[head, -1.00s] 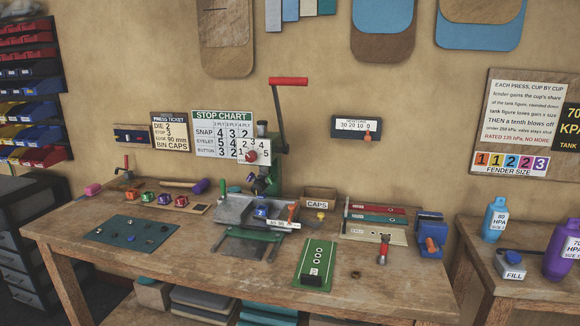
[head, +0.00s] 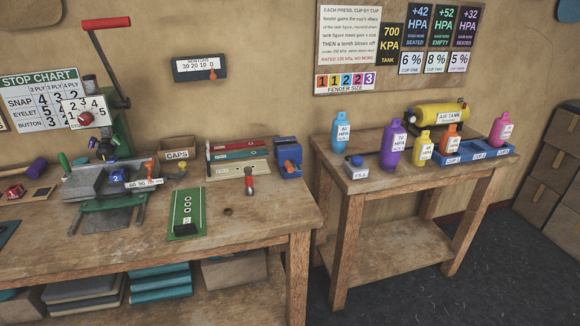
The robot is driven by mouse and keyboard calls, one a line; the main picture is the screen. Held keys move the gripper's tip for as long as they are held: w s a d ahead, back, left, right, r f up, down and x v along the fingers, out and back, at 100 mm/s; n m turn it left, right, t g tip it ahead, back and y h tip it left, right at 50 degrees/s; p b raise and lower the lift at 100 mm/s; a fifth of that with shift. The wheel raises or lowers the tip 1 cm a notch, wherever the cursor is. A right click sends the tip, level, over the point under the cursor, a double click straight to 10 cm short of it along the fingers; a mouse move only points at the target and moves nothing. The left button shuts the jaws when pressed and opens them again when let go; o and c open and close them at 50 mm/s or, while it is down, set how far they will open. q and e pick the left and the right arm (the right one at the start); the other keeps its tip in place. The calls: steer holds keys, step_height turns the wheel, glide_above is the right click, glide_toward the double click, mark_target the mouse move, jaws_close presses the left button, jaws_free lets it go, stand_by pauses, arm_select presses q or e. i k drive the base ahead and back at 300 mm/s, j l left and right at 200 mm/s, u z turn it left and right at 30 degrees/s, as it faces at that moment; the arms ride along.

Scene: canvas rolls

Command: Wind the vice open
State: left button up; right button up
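Neither of my grippers shows in the head view.
A red-handled tool (head: 249,182) lies left of the blue fixture, near a cream strip (head: 225,172). A green board (head: 187,212) lies further left, by the press (head: 110,110). A side table (head: 372,181) with bottles stands right, past a gap.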

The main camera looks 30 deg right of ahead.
mark_target(291, 167)
steer(key=i+z, duration=0.1)
steer(key=z, duration=0.35)
steer(key=i+j+z, duration=0.1)
steer(key=z, duration=0.35)
steer(key=i+j+z, duration=0.1)
steer(key=z, duration=0.3)
